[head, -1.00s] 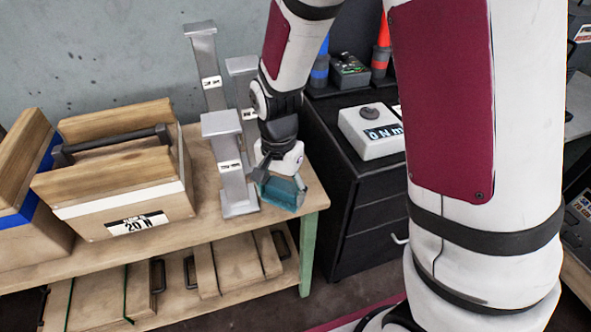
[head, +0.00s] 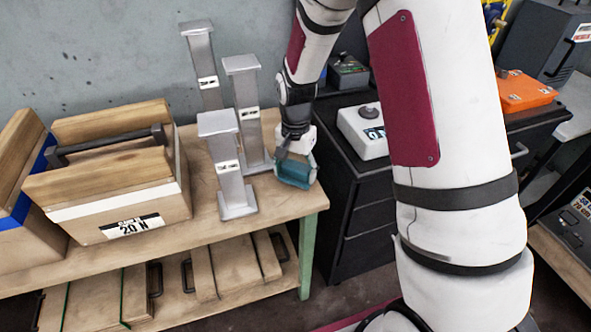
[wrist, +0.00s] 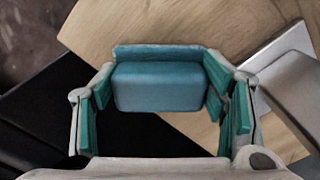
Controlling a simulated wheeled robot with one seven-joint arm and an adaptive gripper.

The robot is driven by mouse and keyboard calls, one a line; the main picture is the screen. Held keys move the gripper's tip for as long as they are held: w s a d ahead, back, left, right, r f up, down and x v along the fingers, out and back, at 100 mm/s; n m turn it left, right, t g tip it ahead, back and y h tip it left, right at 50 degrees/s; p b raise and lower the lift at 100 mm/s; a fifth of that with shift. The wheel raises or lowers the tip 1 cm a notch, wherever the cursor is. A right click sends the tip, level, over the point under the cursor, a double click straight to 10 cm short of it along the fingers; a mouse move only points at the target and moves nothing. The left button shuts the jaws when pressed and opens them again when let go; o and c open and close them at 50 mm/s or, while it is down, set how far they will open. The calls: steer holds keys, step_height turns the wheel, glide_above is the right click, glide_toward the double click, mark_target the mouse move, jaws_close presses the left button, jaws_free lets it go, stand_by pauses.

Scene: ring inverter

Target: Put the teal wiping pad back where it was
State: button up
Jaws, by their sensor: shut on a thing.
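The teal wiping pad (head: 293,176) is a small blue-green block above the right end of the wooden bench (head: 270,208). My gripper (head: 295,160) points down and is shut on it. In the wrist view the pad (wrist: 160,82) lies between the green-lined fingers of my gripper (wrist: 163,105), with the bench top (wrist: 140,25) behind it. I cannot tell whether the pad's underside touches the bench.
Several grey metal pillars stand just left of my gripper; the front one (head: 230,170) is close. A wooden box marked 20 N (head: 120,205) stands further left. The bench's front right corner is clear.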

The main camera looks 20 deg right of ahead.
mark_target(295, 168)
steer(key=o, duration=1.3)
steer(key=shift+f, duration=0.1)
steer(key=s+r+n+p, duration=0.1)
steer(key=s+r, duration=0.2)
steer(key=r, duration=0.7)
steer(key=s+r+n, duration=0.1)
steer(key=s+r, duration=0.3)
steer(key=r, duration=0.6)
steer(key=s+r+n, duration=0.2)
steer(key=s, duration=0.6)
steer(key=s+r+n+t, duration=0.1)
steer(key=s+r+n, duration=0.1)
steer(key=s, duration=0.6)
steer(key=s+r+n+t, duration=0.1)
steer(key=s+r+n, duration=0.1)
steer(key=s, duration=0.6)
steer(key=shift+s+d+n, duration=0.2)
steer(key=shift+s+n, duration=0.2)
steer(key=shift+n, duration=0.1)
